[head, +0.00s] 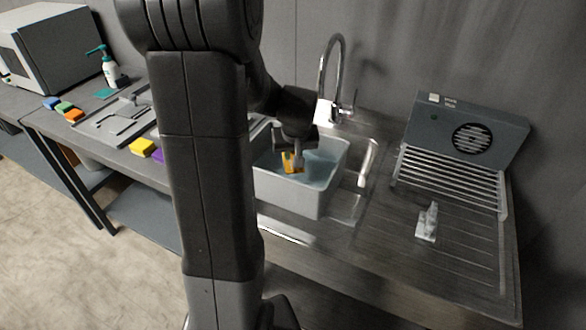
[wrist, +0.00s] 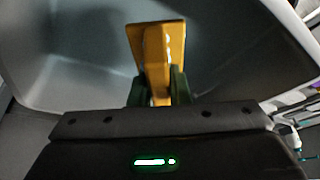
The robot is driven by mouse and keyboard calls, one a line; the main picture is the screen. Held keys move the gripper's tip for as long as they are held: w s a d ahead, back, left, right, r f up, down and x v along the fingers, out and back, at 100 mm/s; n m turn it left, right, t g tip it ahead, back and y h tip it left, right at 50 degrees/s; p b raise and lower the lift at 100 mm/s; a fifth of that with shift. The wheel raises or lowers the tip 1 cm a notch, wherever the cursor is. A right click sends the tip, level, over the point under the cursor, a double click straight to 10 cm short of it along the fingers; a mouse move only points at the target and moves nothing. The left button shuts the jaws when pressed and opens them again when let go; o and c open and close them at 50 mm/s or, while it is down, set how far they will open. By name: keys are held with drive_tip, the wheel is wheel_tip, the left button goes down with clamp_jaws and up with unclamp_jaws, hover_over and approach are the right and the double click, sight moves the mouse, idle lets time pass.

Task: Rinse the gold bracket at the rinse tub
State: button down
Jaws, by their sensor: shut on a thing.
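In the head view the bracket (head: 291,162) is a small gold patch below my gripper (head: 294,150), inside the walls of the rinse tub (head: 288,198). The tub is a pale grey open box in the sink, with bluish water inside. Its walls also surround the bracket in the wrist view (wrist: 75,85). I cannot tell how much of the bracket is under water.
A curved tap (head: 328,75) stands behind the tub. To the right are a wire rack (head: 452,178), a grey fan unit (head: 470,130) and a small pale object (head: 428,222) on the drainboard. Coloured blocks (head: 64,108) and a pump bottle (head: 108,70) are on the left bench.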

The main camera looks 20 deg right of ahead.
drive_tip(key=shift+r+p, duration=2.9)
drive_tip(key=shift+r, duration=1.9)
wheel_tip(320, 180, up, 4)
drive_tip(key=shift+f, duration=0.1)
